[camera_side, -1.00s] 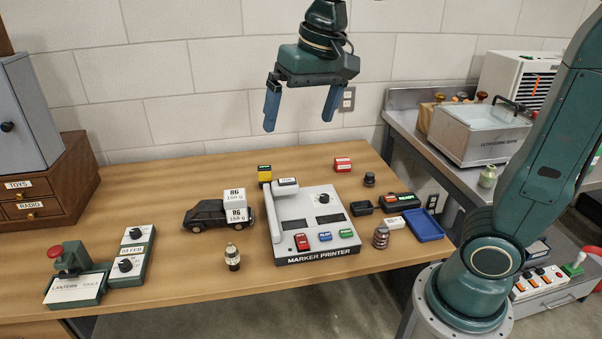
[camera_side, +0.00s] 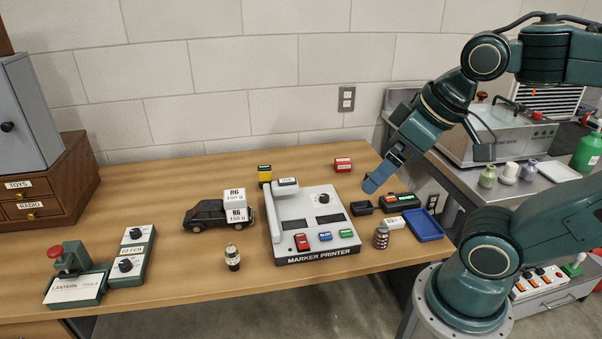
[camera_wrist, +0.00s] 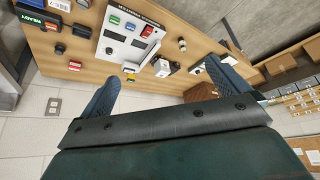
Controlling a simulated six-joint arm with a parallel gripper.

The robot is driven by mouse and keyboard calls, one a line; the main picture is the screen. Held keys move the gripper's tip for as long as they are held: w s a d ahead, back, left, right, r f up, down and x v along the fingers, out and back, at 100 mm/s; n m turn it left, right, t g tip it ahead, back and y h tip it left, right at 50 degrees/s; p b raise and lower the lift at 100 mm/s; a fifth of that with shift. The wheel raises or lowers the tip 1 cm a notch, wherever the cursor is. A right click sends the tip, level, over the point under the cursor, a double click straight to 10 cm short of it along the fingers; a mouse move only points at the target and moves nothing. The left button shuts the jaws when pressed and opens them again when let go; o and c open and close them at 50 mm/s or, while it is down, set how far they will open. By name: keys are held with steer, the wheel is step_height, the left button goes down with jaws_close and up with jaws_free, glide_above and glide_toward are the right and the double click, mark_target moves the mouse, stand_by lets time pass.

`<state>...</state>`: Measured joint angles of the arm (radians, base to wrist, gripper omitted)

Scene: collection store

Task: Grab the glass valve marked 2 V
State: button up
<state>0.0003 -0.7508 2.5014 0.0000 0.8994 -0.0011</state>
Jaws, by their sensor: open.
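The glass valve (camera_side: 232,257) stands upright on the table, left of the marker printer's front edge. It has a clear glass body with a pale top and a dark base. Its marking is too small to read. A small upright shape in the wrist view (camera_wrist: 182,45), beside the printer, looks like it. My gripper (camera_side: 428,172) is open and empty, tilted above the right part of the table, well to the right of the valve and higher. In the wrist view both fingers of the gripper (camera_wrist: 163,75) are spread apart with nothing between them.
The marker printer (camera_side: 317,252) stands between my gripper and the valve. A jar (camera_side: 381,238) and a blue tray (camera_side: 423,226) are at the right. Free wood lies around the valve.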

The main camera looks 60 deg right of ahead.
steer(key=c, duration=1.2)
steer(key=shift+w, duration=0.1)
